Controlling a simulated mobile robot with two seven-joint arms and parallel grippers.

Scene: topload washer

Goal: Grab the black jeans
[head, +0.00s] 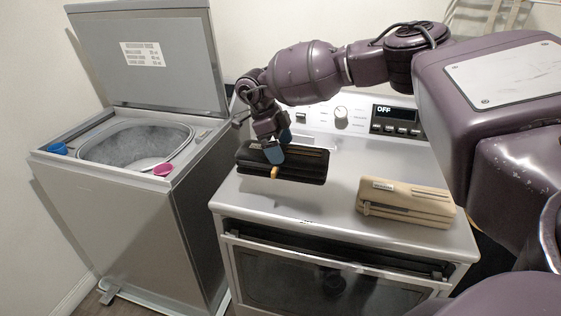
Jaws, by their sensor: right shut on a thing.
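The black jeans (308,166), a dark folded bundle with a pale label, lie near the back left of the white appliance's top. My right gripper (274,155) comes down on them from above, with blue fingertips at their left half. It is shut on the black jeans, and the fingers hide part of them. The jeans appear to be at the top's surface or just above it; I cannot tell which. My left gripper is not in view.
A tan folded bundle (408,202) lies at the right on the white appliance's top (270,200). A control panel reading OFF (397,120) rises behind. At left stands a grey topload washer (140,210), lid up, tub open, with blue and pink caps.

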